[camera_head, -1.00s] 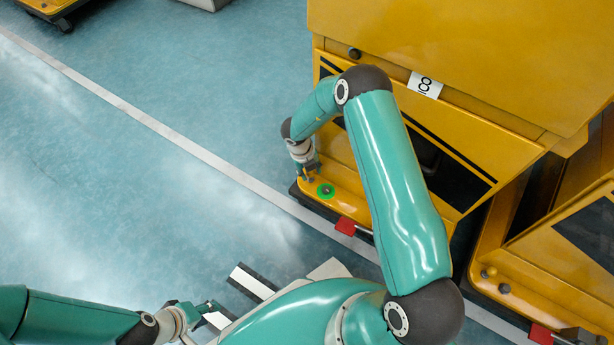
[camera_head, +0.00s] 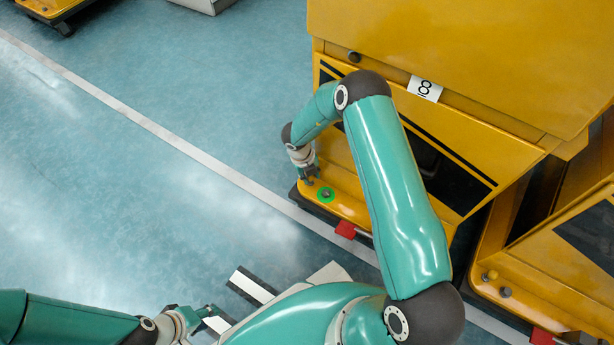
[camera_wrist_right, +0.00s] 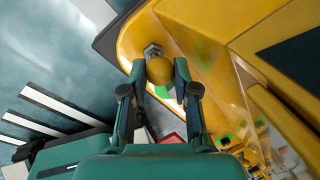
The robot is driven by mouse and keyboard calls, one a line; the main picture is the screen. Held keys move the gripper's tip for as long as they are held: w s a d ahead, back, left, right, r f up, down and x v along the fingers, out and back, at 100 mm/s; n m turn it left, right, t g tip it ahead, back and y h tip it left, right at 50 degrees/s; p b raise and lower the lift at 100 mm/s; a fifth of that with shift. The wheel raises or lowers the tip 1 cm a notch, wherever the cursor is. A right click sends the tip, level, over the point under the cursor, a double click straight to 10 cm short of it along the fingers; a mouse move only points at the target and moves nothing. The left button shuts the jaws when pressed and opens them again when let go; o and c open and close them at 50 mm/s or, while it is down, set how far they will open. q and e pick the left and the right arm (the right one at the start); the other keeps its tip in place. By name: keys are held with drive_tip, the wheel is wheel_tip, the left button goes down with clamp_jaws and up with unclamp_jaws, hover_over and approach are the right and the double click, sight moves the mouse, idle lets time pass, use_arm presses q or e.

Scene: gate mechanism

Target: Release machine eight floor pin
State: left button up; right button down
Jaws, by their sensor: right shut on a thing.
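Machine eight is the yellow machine with the white "8" label (camera_head: 425,88). Its low yellow foot (camera_head: 345,205) carries a green ring (camera_head: 326,195) with a dark knob in its middle. My right gripper (camera_head: 309,180) is at the foot, just left of the green ring. In the right wrist view my right gripper (camera_wrist_right: 160,72) is shut on a round yellow pin knob (camera_wrist_right: 159,71). A grey metal hex piece (camera_wrist_right: 152,50) shows just beyond the knob. The pin's lower part is hidden. My left gripper (camera_head: 207,317) is at the lower left, away from the machine; its jaw opening is unclear.
A red block (camera_head: 346,229) sits at the foot's front edge. The blue floor left of the white line is clear.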

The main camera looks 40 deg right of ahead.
drive_tip(key=shift+r+p, duration=1.5)
drive_tip(key=shift+p, duration=0.1)
drive_tip(key=shift+f, duration=0.1)
drive_tip(key=c, duration=1.1)
unclamp_jaws()
drive_tip(key=shift+c, duration=0.2)
wheel_tip(320, 180, up, 12)
drive_tip(key=a, duration=0.2)
drive_tip(key=shift+w, duration=0.25)
drive_tip(key=shift+a+f, duration=0.1)
drive_tip(key=shift+f, duration=0.05)
